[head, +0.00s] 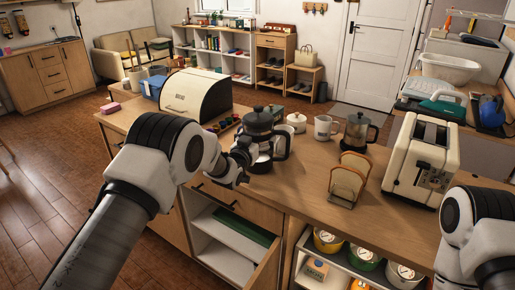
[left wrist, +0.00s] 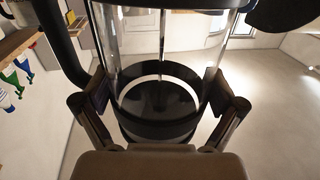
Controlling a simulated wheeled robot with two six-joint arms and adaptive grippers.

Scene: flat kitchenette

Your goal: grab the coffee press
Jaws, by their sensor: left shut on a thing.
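The coffee press (head: 259,141) is a glass cylinder with a dark lid, dark bands and a dark handle, over the wooden counter in the head view. My left gripper (head: 243,157) is at its left side. In the left wrist view the glass coffee press (left wrist: 163,95) stands between the two fingers of my left gripper (left wrist: 160,107), which are shut on it around its lower band. Whether its base touches the counter is hard to tell. In the head view my right arm shows at the right edge; its gripper is out of frame.
On the counter (head: 290,190) are a bread bin (head: 196,95), a white lidded pot (head: 297,121), a mug (head: 323,127), a dark glass jug (head: 357,133), a toast rack (head: 348,180) and a toaster (head: 420,158).

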